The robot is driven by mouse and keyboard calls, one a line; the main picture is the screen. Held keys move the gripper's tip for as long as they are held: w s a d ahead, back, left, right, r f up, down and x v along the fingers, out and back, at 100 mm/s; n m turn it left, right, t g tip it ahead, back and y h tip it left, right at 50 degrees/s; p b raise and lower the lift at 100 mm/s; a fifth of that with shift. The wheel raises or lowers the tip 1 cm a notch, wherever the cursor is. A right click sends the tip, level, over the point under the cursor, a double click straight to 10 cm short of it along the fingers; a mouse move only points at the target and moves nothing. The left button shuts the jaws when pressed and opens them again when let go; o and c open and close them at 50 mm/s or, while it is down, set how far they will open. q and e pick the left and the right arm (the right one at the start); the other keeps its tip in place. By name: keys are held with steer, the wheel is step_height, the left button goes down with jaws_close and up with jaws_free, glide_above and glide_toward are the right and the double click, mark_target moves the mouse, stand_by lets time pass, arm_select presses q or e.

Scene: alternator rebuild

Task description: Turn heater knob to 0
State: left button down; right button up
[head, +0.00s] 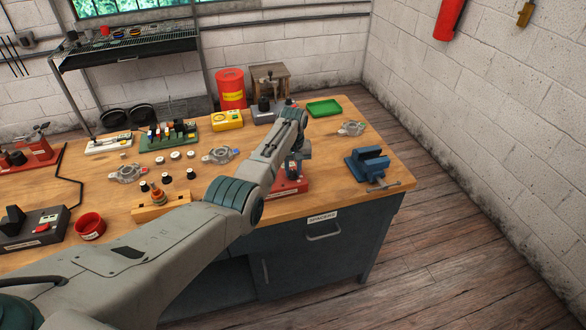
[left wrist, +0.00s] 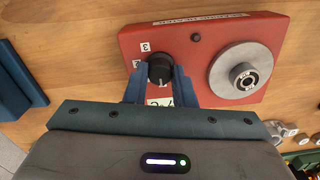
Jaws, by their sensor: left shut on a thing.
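The red heater box (head: 288,187) sits near the front edge of the wooden bench, partly behind my left arm in the head view. In the left wrist view the heater (left wrist: 205,40) shows a black knob (left wrist: 160,70) with a pale mark, and a round grey metal disc (left wrist: 240,71) to the right of it. Labels 3 and 2 show left of the knob; another label is partly covered. My left gripper (left wrist: 158,76) is shut on the knob, one blue finger on each side. My right gripper is not in view.
A blue vise (head: 368,166) stands right of the heater. A green tray (head: 324,108) and a yellow box (head: 227,120) lie farther back. A wooden block with a copper-coloured part (head: 157,196) and a red bowl (head: 90,226) are to the left.

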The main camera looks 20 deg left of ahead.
mark_target(293, 171)
arm_select(q)
steer(key=shift+w+r, duration=0.1)
steer(key=c, duration=1.2)
jaws_free()
steer(key=shift+r, duration=0.1)
step_height(293, 171, up, 11)
steer(key=b, duration=0.3)
steer(key=shift+f, duration=0.2)
